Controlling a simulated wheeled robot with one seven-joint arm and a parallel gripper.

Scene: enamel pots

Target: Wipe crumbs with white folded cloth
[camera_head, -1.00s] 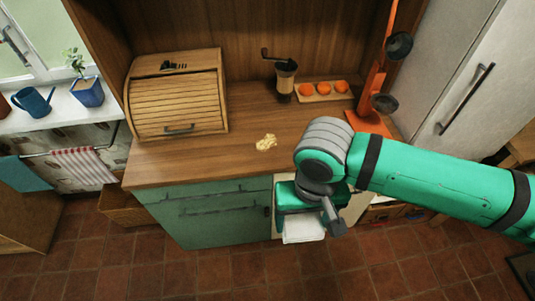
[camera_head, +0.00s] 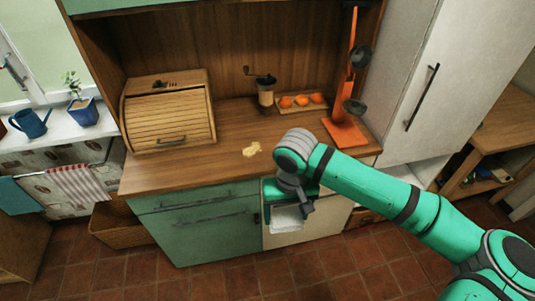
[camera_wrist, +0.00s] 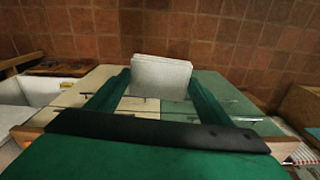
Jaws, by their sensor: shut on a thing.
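The white folded cloth (camera_head: 287,218) hangs below my gripper (camera_head: 290,205) in front of the cabinet doors in the head view. In the wrist view the cloth (camera_wrist: 161,77) sits between the tips of the two green fingers of my gripper (camera_wrist: 161,88), which is shut on it. The crumbs (camera_head: 252,149) are a small pale yellow patch on the wooden counter (camera_head: 185,168), up and left of my gripper. The cloth is apart from the crumbs and lower than the counter top.
A wooden bread box (camera_head: 168,115) stands left of the crumbs. A coffee grinder (camera_head: 265,92), a tray of orange fruits (camera_head: 302,102) and an orange stand (camera_head: 346,130) with dark pans are at the back. The counter around the crumbs is clear.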

